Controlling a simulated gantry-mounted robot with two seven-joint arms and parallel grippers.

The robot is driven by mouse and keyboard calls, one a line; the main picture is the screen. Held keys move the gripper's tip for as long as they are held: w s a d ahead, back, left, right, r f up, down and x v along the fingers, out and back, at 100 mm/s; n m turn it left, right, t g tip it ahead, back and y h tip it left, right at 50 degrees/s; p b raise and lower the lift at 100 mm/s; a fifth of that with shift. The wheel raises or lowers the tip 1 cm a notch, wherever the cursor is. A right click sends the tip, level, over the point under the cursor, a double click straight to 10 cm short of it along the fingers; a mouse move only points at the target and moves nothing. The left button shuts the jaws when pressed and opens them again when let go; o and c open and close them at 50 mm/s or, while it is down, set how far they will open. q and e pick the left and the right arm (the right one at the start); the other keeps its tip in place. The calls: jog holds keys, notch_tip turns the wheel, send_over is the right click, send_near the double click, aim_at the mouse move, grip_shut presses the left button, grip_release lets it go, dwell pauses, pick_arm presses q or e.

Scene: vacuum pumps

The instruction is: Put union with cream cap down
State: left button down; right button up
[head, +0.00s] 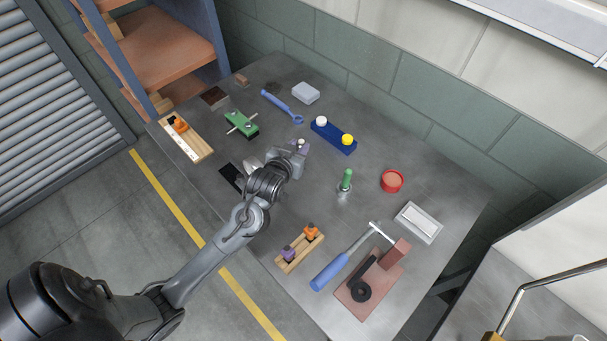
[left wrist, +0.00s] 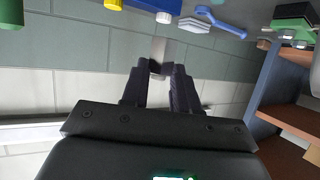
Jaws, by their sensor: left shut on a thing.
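My left gripper (head: 299,148) is over the middle of the table, just left of the blue rack. In the left wrist view my left gripper (left wrist: 160,72) is shut on a small grey metal piece, the union (left wrist: 161,53), held between the fingertips. In the head view the top of the union (head: 304,144) shows as a small greyish spot at the fingertips. I cannot make out a cream cap on it. The blue rack (head: 333,135) holds a white-capped piece (head: 321,121) and a yellow-capped piece (head: 347,139). My right gripper is not in view.
A dark plate (head: 231,175) lies left of the gripper. A green fixture (head: 242,125), blue wrench (head: 281,106) and white box (head: 306,93) are behind. A green-topped piece (head: 346,181), red tin (head: 392,181), wooden rack (head: 299,253) and hammer (head: 341,262) lie right and in front.

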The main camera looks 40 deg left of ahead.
pick_arm(q)
notch_tip(320, 180, down, 6)
jog(key=shift+w+d+f+b, duration=0.1)
jog(key=shift+d+f+b, duration=0.05)
jog(key=shift+f+b, duration=0.15)
jog(key=shift+f, duration=1.45)
